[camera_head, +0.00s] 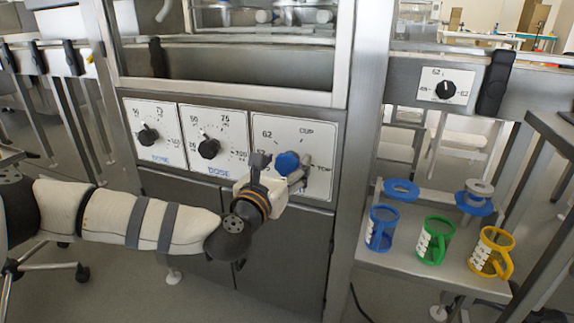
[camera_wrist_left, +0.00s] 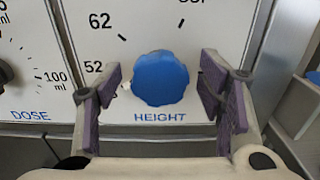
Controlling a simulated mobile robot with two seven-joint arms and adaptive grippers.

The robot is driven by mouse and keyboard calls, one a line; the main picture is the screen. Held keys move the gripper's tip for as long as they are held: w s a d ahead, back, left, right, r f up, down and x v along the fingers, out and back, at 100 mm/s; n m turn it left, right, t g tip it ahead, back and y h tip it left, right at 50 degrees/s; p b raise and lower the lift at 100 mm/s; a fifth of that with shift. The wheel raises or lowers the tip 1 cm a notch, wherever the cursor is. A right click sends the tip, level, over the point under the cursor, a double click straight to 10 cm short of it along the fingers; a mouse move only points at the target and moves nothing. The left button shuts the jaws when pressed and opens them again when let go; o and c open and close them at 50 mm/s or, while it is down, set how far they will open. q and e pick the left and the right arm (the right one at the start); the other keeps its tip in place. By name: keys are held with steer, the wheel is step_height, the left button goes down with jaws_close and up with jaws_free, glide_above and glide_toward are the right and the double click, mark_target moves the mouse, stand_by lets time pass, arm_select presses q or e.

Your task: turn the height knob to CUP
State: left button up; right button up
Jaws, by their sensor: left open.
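The blue height knob (camera_head: 287,163) sits on the right-hand white dial plate of the machine front. In the left wrist view the knob (camera_wrist_left: 160,78) is above the word HEIGHT. A small white mark at its left edge is near the 52 label. The CUP label (camera_head: 306,131) is at the upper right of the dial and is mostly cut off in the wrist view. My left gripper (camera_head: 280,170) is open, with its purple-padded fingers (camera_wrist_left: 163,90) on either side of the knob and visible gaps to it. My right gripper is not in view.
Two dose knobs (camera_head: 148,135) (camera_head: 208,147) are on plates to the left. A shelf (camera_head: 400,262) at the right holds a blue cup (camera_head: 380,228), a green cup (camera_head: 435,240) and a yellow cup (camera_head: 491,252). Another black knob (camera_head: 446,89) is at the upper right.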

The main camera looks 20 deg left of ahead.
arm_select(q)
steer(key=shift+w, duration=0.7)
steer(key=c, duration=1.2)
steer(key=shift+o, duration=0.2)
